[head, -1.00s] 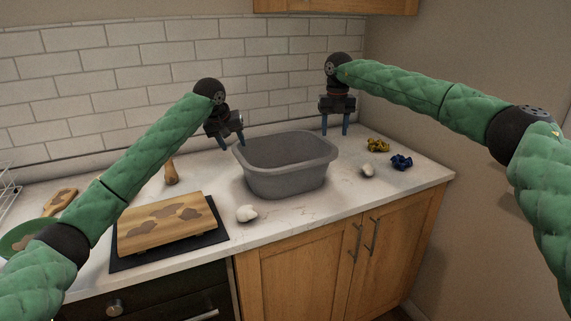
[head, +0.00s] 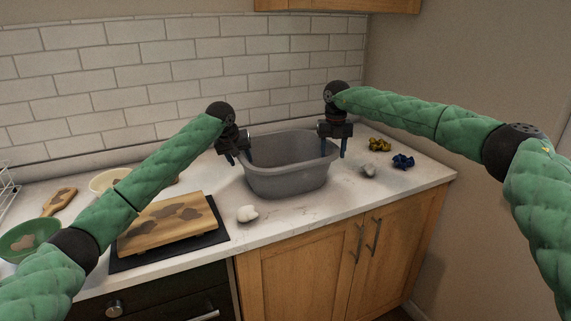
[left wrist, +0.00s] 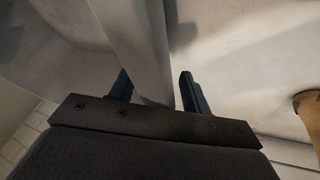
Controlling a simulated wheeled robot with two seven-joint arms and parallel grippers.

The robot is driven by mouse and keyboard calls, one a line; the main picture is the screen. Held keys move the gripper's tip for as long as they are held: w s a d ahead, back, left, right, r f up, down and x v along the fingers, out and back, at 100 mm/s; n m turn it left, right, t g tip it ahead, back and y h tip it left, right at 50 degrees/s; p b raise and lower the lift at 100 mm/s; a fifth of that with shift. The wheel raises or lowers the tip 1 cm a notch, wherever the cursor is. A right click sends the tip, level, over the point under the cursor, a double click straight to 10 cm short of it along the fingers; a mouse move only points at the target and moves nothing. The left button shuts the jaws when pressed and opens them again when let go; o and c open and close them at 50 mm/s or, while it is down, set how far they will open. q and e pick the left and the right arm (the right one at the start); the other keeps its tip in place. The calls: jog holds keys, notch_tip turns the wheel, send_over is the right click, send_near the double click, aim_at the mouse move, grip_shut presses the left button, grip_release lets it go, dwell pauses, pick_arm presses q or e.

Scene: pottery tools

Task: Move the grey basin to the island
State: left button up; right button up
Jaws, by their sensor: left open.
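The grey basin (head: 290,182) stands upright and empty on the counter, near the wall. My left gripper (head: 240,158) is open at the basin's left rim, one finger on each side of it. In the left wrist view the basin's rim (left wrist: 147,45) runs between the two open fingers (left wrist: 157,88), which are not closed on it. My right gripper (head: 333,150) is at the basin's right rim, fingers pointing down and apart, seemingly on either side of the wall. The island is not recognisable in these views.
A wooden board (head: 170,222) on a dark mat and a white lump (head: 247,214) lie at front left. A green bowl (head: 30,236) and a cream bowl (head: 106,181) are further left. Yellow (head: 379,145) and blue (head: 403,161) pieces lie right of the basin.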

pick_arm(q)
jog(key=shift+c, duration=0.2)
pick_arm(e)
jog(key=shift+c, duration=0.2)
pick_arm(q)
grip_shut()
pick_arm(e)
grip_shut()
pick_arm(q)
jog(key=shift+w+r, duration=0.1)
jog(key=shift+r, duration=0.1)
pick_arm(e)
jog(key=shift+w+r, duration=0.1)
jog(key=shift+r, duration=0.05)
